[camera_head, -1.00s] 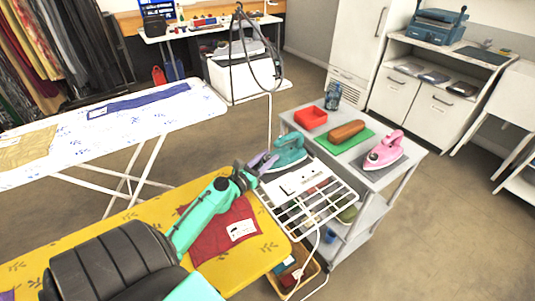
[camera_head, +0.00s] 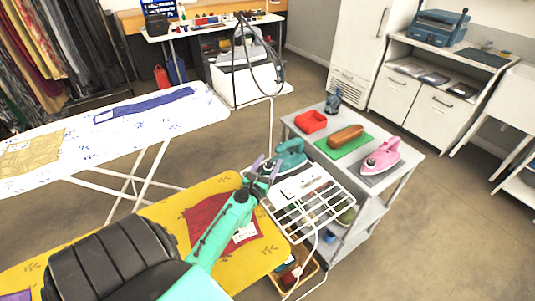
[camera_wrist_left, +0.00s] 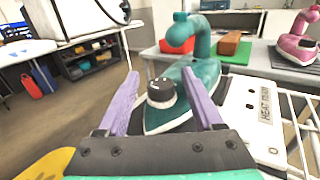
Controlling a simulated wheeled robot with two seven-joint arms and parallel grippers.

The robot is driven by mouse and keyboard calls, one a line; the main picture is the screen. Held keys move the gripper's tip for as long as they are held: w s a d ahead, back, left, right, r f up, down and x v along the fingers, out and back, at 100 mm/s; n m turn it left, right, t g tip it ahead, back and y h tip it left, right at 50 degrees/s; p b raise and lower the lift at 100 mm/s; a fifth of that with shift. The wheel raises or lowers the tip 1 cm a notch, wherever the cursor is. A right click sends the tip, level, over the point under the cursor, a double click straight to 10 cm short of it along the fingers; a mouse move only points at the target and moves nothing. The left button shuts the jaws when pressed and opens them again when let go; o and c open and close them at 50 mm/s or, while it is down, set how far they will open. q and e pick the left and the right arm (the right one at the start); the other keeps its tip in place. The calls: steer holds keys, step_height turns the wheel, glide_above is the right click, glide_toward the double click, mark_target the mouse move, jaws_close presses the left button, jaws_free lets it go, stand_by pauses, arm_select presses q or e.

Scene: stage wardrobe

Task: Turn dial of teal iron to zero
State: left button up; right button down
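The teal iron (camera_head: 290,154) stands on the white wire rack at the end of the yellow ironing board. In the left wrist view the teal iron (camera_wrist_left: 208,72) has a dark round dial (camera_wrist_left: 161,93) with a pale base, facing me. My left gripper (camera_head: 267,168) is at the near side of the iron. In the wrist view my left gripper (camera_wrist_left: 160,76) is open, with one purple finger on each side of the dial and visible gaps between. The dial's pointer mark is too small to read. My right gripper is not in view.
The white rack (camera_head: 315,205) carries a labelled white plate (camera_wrist_left: 252,110). A white cable hangs by the rack.

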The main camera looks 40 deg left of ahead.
mark_target(266, 168)
arm_select(q)
steer(key=v, duration=0.2)
steer(key=b+v, duration=0.1)
steer(key=v, duration=0.1)
steer(key=b+v, duration=0.1)
steer(key=v, duration=0.2)
steer(key=shift+f, duration=0.35)
steer(key=b+v, duration=0.3)
steer(key=v, duration=0.4)
steer(key=shift+s+r+b, duration=0.15)
steer(key=shift+b, duration=0.2)
steer(key=shift+s+d+r, duration=0.1)
steer(key=shift+s+r, duration=0.05)
steer(key=shift+r, duration=0.1)
